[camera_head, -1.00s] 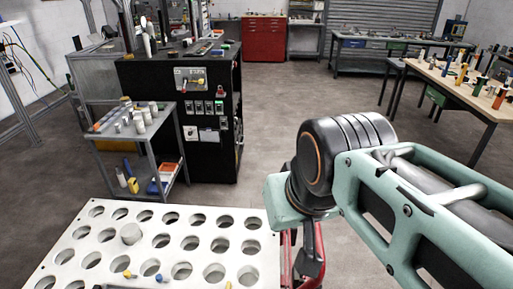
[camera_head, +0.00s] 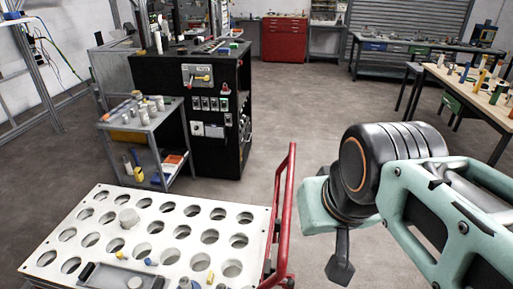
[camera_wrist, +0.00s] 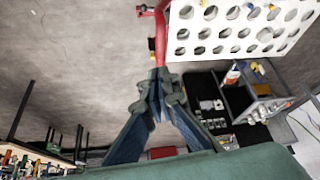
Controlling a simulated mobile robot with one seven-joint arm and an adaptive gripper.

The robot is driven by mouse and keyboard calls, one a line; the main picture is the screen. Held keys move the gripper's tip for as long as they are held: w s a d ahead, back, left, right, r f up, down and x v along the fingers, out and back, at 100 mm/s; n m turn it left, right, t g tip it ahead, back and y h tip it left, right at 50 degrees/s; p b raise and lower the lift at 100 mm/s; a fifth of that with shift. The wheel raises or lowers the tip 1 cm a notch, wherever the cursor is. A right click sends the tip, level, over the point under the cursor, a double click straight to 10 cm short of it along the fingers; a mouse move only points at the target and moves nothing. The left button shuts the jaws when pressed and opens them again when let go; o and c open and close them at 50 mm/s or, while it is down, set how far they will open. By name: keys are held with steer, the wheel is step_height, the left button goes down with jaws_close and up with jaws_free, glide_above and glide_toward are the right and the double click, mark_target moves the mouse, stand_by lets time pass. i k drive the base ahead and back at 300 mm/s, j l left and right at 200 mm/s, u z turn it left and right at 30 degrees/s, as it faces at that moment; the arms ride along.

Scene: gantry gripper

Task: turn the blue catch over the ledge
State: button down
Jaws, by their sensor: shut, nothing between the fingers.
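A small blue piece (camera_head: 152,262) stands near the front of the white holed plate (camera_head: 262,222) in the head view, beside a small yellow piece (camera_head: 120,254). It may be the blue catch, but it is too small to tell its shape or turn. I cannot make out a ledge. My gripper (camera_head: 340,272) points down in the head view, right of the plate and apart from it. In the wrist view my gripper (camera_wrist: 159,76) has its fingertips together and empty, with the plate (camera_wrist: 222,35) beyond them to the upper right.
A red rail (camera_head: 280,205) rises along the plate's right side, between it and my gripper. A grey tray (camera_head: 88,270) lies at the plate's front. A grey trolley (camera_head: 150,125) and black cabinet (camera_head: 225,150) stand behind. The floor right of the rail is open.

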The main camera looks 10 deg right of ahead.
mark_target(149, 261)
steer(key=k+l, duration=0.1)
steer(key=l, duration=0.25)
steer(key=i+j, duration=0.1)
steer(key=j, duration=0.35)
steer(key=i+j, duration=0.1)
steer(key=j, duration=0.3)
steer(key=i+j, duration=0.1)
steer(key=j, duration=0.35)
steer(key=i+j, duration=0.15)
steer(key=j, duration=0.25)
steer(key=i+j, duration=0.1)
steer(key=j, duration=0.35)
steer(key=u, duration=0.05)
